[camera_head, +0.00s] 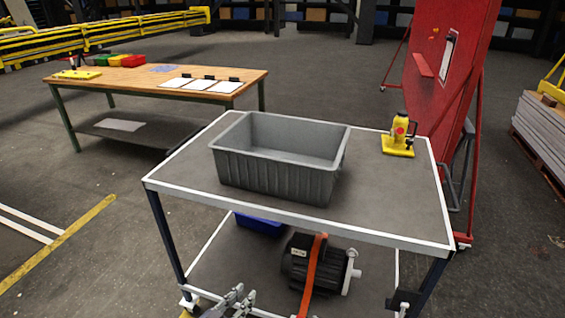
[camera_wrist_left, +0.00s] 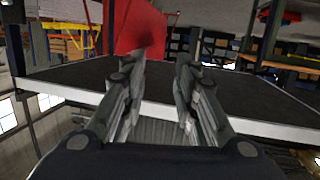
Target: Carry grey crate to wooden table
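The grey crate (camera_head: 272,172) stands upright and empty on the grey, white-edged top of a cart (camera_head: 400,205). The wooden table (camera_head: 245,80) is farther back on the left. My left gripper (camera_head: 238,295) is low at the bottom of the head view, in front of the cart and below its top, apart from the crate. In the left wrist view, the two fingers of my left gripper (camera_wrist_left: 158,78) are spread with nothing between them, and a dark surface with a white edge (camera_wrist_left: 240,125) lies beyond. My right gripper is not in view.
A yellow jack (camera_head: 399,138) stands on the cart right of the crate. A motor (camera_head: 300,262) with an orange strap and a blue bin (camera_head: 260,223) are on the lower shelf. Papers (camera_head: 205,84) and coloured bins (camera_head: 118,60) occupy the table. A red panel (camera_head: 455,60) stands behind.

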